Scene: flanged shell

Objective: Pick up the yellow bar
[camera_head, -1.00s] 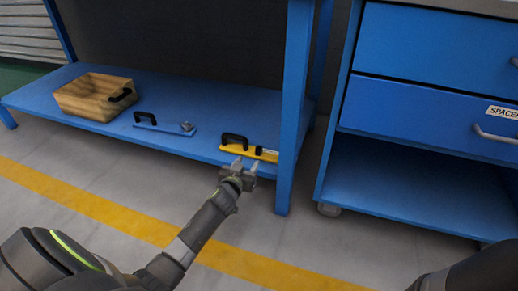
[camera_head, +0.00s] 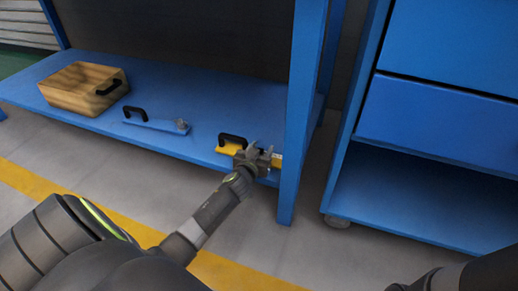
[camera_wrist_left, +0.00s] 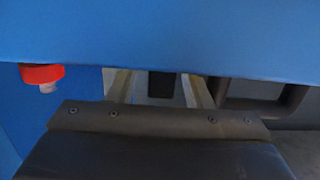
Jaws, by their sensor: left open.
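The yellow bar (camera_head: 228,149) lies near the front edge of the blue lower shelf, by the table leg. Its black handle (camera_head: 232,138) stands up at its left part. My left gripper (camera_head: 258,151) is open at the bar's right part, in front of it, and hides its middle. I cannot tell whether they touch. In the left wrist view, a dark block (camera_wrist_left: 161,85) shows between the two fingers, with a dark handle shape to the right. No yellow shows there. My right gripper is not in view; only part of that arm shows at bottom right.
A blue bar (camera_head: 155,122) with a black handle and a wooden box (camera_head: 83,90) lie further left on the shelf (camera_head: 190,95). The blue table leg (camera_head: 296,150) stands close right of my gripper. A blue cabinet (camera_head: 425,190) is at the right. A red-capped thing (camera_wrist_left: 41,74) shows in the wrist view.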

